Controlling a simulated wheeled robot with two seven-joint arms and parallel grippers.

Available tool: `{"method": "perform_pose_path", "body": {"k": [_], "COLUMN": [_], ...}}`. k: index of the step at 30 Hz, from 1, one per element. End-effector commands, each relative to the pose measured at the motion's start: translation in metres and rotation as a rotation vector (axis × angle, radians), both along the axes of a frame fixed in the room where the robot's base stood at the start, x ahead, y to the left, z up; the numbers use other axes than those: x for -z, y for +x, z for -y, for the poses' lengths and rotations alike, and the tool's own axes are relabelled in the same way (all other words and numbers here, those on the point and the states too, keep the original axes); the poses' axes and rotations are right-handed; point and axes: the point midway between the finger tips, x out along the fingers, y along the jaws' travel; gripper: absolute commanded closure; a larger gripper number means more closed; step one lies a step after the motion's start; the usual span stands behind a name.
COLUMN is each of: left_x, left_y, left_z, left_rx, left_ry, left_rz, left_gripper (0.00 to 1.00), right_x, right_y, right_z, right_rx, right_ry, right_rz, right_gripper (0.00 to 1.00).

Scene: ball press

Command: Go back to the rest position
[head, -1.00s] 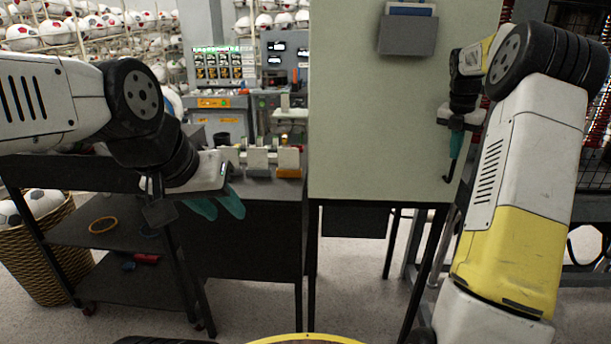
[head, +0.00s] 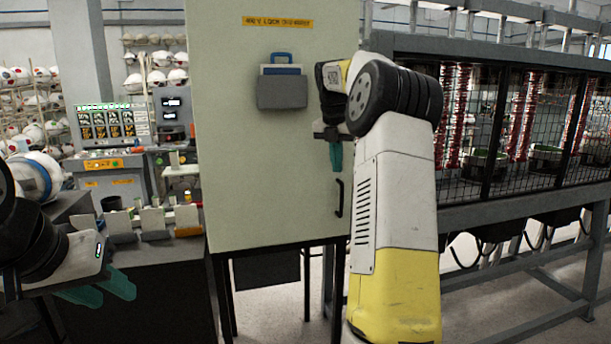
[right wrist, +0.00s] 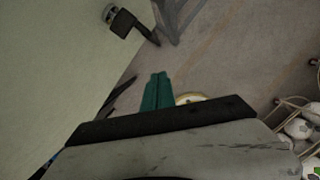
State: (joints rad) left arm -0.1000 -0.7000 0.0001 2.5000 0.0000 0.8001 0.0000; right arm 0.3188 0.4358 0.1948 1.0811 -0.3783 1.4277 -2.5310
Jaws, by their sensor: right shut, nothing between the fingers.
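My right gripper (head: 336,155) has its teal fingers together with nothing between them. It hangs in front of the right side of a pale green cabinet door (head: 270,180), just above the black door handle (head: 339,198), apart from it in the picture. In the right wrist view my right gripper's fingertips (right wrist: 158,76) sit side by side, with the floor beyond. My left gripper (head: 108,290) is at the lower left of the head view, its teal fingers spread and empty, in front of a dark workbench.
A grey holder (head: 282,94) with a blue clipboard hangs on the door. A control station (head: 115,125) and racks of balls stand at the left. A caged machine on a grey frame (head: 520,205) fills the right. Open floor shows at the lower right.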

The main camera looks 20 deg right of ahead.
Motion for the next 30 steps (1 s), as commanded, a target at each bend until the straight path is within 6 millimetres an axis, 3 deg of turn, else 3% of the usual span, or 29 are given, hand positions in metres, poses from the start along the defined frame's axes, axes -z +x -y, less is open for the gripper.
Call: {"method": "perform_pose_path", "body": {"k": [6,11,15,20,26,30], "left_x": [0.000,0.000,0.000,0.000,0.000,0.000], "left_y": [0.000,0.000,0.000,0.000,0.000,0.000], "left_z": [0.000,0.000,0.000,0.000,0.000,0.000], "left_rx": [0.000,0.000,0.000,0.000,0.000,0.000], "left_ry": [0.000,0.000,0.000,0.000,0.000,0.000], "left_rz": [0.000,0.000,0.000,0.000,0.000,0.000], "left_gripper": [0.64,0.64,0.64,0.64,0.64,0.64], "right_x": [-0.007,-0.025,-0.038,-0.036,-0.012,0.017], "right_y": [-0.005,-0.031,-0.076,-0.136,-0.216,-0.267], "right_z": [-0.007,-0.043,-0.087,-0.131,-0.175,-0.199], "right_rx": [0.029,0.233,0.542,0.929,1.432,1.772], "right_ry": [0.007,0.062,0.175,0.349,0.609,0.789], "right_rz": [0.014,0.097,0.200,0.288,0.321,0.280], "right_gripper": [1.00,1.00,1.00,1.00,1.00,1.00]}}
